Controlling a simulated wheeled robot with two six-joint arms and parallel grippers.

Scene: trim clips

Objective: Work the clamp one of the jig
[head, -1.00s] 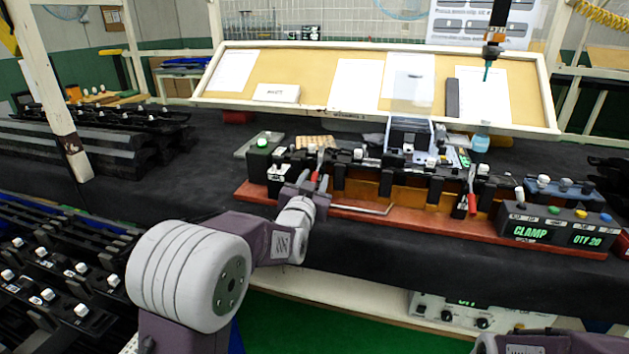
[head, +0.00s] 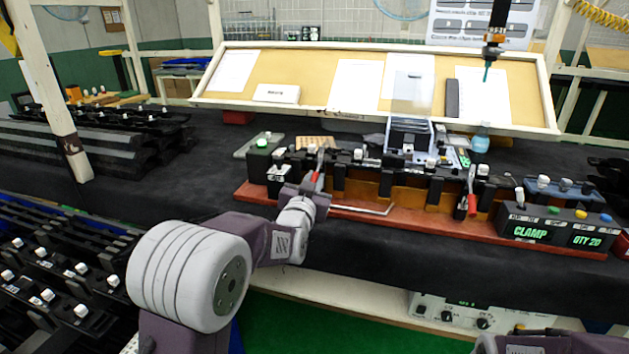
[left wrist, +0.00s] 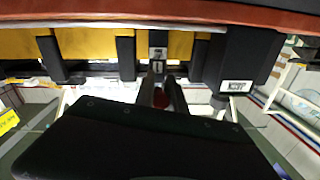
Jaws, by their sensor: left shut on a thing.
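The jig is a long rail on a red-brown base (head: 440,224) on the dark bench, with a black trim part along it. The left clamp (head: 320,160), which I take as clamp one, has an upright metal lever with a red handle (head: 316,178). My left gripper (head: 313,184) is at this handle, shut on it. In the left wrist view the two fingers (left wrist: 161,88) stand either side of the red grip (left wrist: 161,100). A second clamp with a red handle (head: 472,206) stands at the right. My right gripper is not in view.
A control box (head: 555,228) at the jig's right end reads CLAMP and QTY 20. A green light (head: 262,143) shows on the left post. A bent metal rod (head: 360,209) lies along the front. A driver tool (head: 492,50) hangs above. Black trim racks (head: 60,275) stand at left.

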